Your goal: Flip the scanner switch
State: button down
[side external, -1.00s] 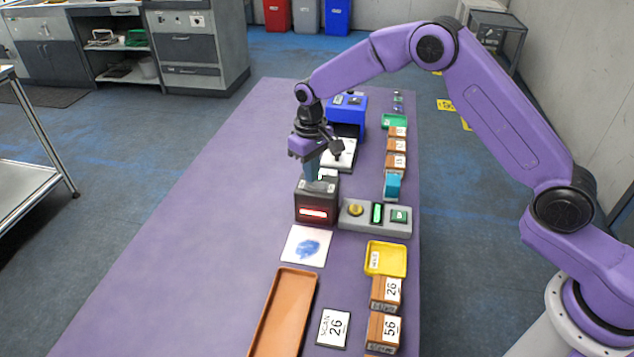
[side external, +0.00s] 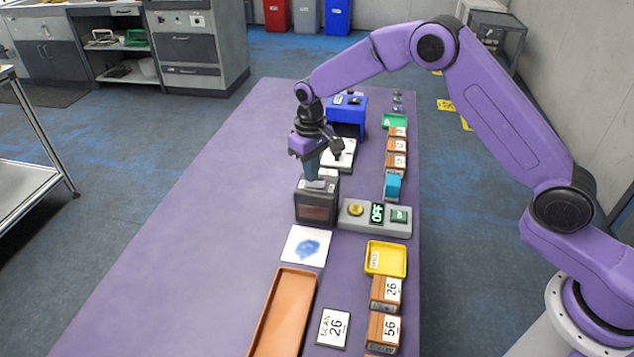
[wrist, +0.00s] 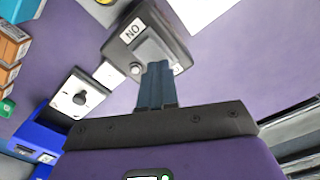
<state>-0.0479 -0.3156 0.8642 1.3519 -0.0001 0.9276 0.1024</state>
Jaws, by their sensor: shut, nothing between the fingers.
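The scanner (side external: 316,205) is a dark box on the purple table, and its front window is dark. In the wrist view, the scanner (wrist: 128,38) shows its top with a grey rocker switch (wrist: 158,48) and an "ON" label at one end; the other end's label is mostly hidden by my fingers. My gripper (side external: 313,178) is shut and empty, pointing down with its fingertips at the switch on the scanner's top. It also shows in the wrist view (wrist: 156,66), its tips over or touching the switch's edge; I cannot tell which.
A grey control panel (side external: 372,226) beside the scanner has a yellow button and a display reading "OFF". A white pad with a blue mark (side external: 300,252), a yellow tray (side external: 396,262) and an orange tray (side external: 262,335) lie in front. A blue machine (side external: 352,106) stands behind. The table's left side is clear.

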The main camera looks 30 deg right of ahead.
aim_at(311, 184)
jog(key=shift+r, duration=3)
jog(key=s+r+n, duration=0.3)
jog(key=s+r, duration=0.1)
jog(key=s, duration=0.6)
jog(key=s+r+n, duration=0.2)
jog(key=s+r, duration=0.1)
jog(key=s, duration=0.8)
jog(key=s+d+n, duration=0.2)
jog(key=s+d, duration=0.4)
jog(key=s, duration=0.4)
jog(key=s+d+n, duration=0.2)
jog(key=s+d, duration=0.4)
jog(key=s, duration=0.4)
jog(key=shift+f+n, duration=0.3)
jog(key=shift+f, duration=0.15)
